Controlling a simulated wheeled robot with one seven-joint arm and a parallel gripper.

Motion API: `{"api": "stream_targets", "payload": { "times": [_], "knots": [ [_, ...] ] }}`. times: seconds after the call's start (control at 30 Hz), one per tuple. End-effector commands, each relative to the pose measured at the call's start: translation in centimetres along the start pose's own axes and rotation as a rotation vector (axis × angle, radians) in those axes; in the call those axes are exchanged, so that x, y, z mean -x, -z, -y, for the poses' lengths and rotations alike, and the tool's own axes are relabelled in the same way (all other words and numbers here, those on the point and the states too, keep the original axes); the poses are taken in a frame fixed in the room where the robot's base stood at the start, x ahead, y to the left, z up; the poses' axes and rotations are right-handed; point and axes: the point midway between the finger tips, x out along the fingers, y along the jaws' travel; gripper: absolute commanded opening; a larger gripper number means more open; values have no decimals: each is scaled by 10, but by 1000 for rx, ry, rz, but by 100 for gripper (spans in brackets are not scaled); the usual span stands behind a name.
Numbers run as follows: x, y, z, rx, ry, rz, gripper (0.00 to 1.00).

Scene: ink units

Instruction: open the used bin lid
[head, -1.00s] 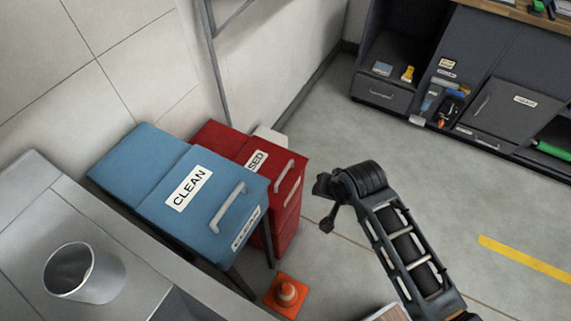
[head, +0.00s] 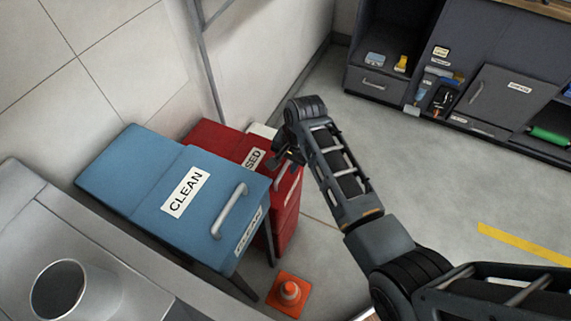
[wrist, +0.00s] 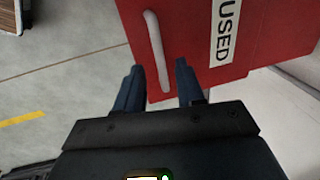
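The red used bin (head: 285,220) stands behind the blue clean bin, its lid (head: 215,138) shut. The pale bar handle (wrist: 157,50) runs along the lid's front edge. My gripper (wrist: 160,82) is open, with one dark finger on each side of the handle's near end. I cannot tell whether the fingers touch it. In the head view my gripper (head: 287,157) is over the handle side of the red lid.
The blue clean bin (head: 140,170) stands in front with its lid shut. An orange cone (head: 289,292) is on the floor near it. A grey counter (head: 130,275) with a metal cup (head: 70,290) is at lower left. A dark cabinet (head: 480,90) stands at the back right. The floor between is clear.

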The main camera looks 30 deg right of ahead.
Motion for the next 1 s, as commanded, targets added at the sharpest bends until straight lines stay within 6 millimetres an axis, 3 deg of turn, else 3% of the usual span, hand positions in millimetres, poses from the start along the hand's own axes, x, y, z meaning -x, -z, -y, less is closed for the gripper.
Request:
{"api": "stream_targets", "payload": {
  "times": [0.2,0.5,0.9,1.0],
  "knots": [
    [-18,0,0,1,1,0,38],
    [-20,0,0,1,1,-1,37],
    [-20,0,0,0,1,-1,0],
    [-20,0,0,0,1,-1,0]
  ]
}}
